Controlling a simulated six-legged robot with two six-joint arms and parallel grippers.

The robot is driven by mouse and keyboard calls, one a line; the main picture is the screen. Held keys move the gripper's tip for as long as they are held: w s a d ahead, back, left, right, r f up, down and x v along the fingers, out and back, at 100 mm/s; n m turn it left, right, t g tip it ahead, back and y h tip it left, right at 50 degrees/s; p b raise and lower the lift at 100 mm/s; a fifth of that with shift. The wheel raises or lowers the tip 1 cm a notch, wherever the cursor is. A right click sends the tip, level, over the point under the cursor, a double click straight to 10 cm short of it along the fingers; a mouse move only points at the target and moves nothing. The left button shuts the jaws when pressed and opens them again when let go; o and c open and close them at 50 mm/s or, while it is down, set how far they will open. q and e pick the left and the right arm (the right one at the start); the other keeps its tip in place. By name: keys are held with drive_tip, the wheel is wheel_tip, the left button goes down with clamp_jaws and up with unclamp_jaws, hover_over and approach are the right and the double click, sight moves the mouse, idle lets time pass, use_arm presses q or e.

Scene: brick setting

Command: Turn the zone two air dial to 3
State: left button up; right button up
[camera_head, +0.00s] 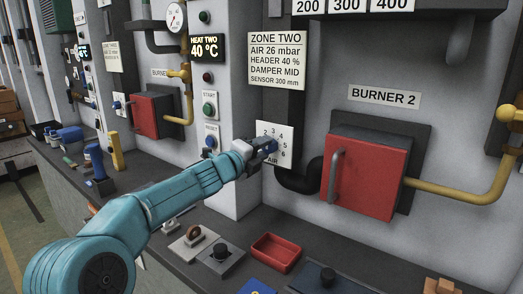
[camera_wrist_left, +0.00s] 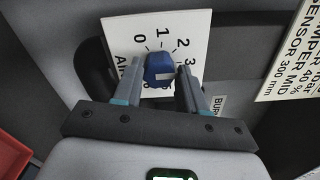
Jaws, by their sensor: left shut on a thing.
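The zone two air dial is a blue knob (camera_wrist_left: 158,68) on a white plate (camera_head: 284,148) marked with numbers and AIR, below the ZONE TWO sign. In the head view the gripper mostly hides the knob. My left gripper (camera_head: 268,147) reaches it from the left and is shut on it; in the left wrist view its two fingers (camera_wrist_left: 160,82) stand on either side of the knob. A pale mark shows on the knob's face, but I cannot tell which number it points to. The numbers 0, 1, 2 and 3 show around it. My right gripper is not in view.
A red burner door (camera_head: 366,176) with a handle stands right of the dial, and a dark curved pipe (camera_head: 297,182) runs just below the plate. The ledge below holds a red tray (camera_head: 276,252) and a dark block with a knob (camera_head: 220,258).

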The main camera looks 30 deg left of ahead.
use_arm(q)
drive_tip(key=o, duration=1.1)
drive_tip(key=shift+c, duration=0.2)
drive_tip(key=shift+s, duration=0.1)
drive_tip(key=shift+s+a+f+b, duration=0.1)
drive_tip(key=shift+s+b, duration=0.2)
drive_tip(key=shift+s, duration=0.05)
drive_tip(key=s+a+b, duration=0.2)
drive_tip(key=s, duration=1.3)
drive_tip(key=shift+s, duration=0.15)
